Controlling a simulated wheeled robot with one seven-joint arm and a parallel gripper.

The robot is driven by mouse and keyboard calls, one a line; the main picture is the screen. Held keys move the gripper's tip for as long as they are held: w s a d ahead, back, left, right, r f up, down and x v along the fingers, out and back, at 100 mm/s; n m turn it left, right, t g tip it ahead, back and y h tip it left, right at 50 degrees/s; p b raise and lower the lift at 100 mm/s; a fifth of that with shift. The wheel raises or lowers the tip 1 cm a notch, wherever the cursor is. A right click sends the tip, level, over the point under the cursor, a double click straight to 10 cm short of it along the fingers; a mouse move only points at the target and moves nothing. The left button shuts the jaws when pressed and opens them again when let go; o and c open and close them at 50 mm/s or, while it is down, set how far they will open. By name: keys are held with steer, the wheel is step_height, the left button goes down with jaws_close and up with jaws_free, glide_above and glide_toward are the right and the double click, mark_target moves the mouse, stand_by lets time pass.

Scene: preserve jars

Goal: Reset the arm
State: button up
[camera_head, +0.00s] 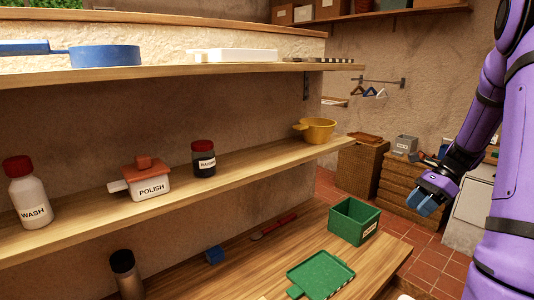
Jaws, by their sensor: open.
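My purple arm is at the right side of the head view, folded, with its end hanging over the floor beyond the shelf ends. My gripper (424,206) has blue fingertips and is open, with nothing seen between the fingers. It is apart from the shelves and touches nothing that I can see. A dark jar with a red lid and a white label (203,159) stands upright on the middle shelf, well to the left of my gripper.
The middle shelf (262,159) also holds a WASH bottle (27,195), a POLISH box (149,180) and a yellow pot (317,130). Below are a green crate (353,222) and a green tray (320,275). Wooden drawers (402,182) stand behind my gripper. Tiled floor lies between.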

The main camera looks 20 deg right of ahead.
steer(key=s+a+r+n+h, duration=0.25)
steer(key=a+r+n, duration=0.35)
steer(key=a, duration=0.3)
steer(key=s+a+r+n+h, duration=0.25)
steer(key=a+r+n, duration=0.25)
steer(key=a+r, duration=0.3)
steer(key=s+a+r+n+t+h, duration=0.3)
steer(key=s+a+n+t, duration=0.1)
steer(key=s+a+n, duration=0.6)
steer(key=shift+s+a+r+n+t, duration=0.15)
steer(key=shift+s+r+n+t, duration=0.15)
steer(key=shift+n, duration=0.2)
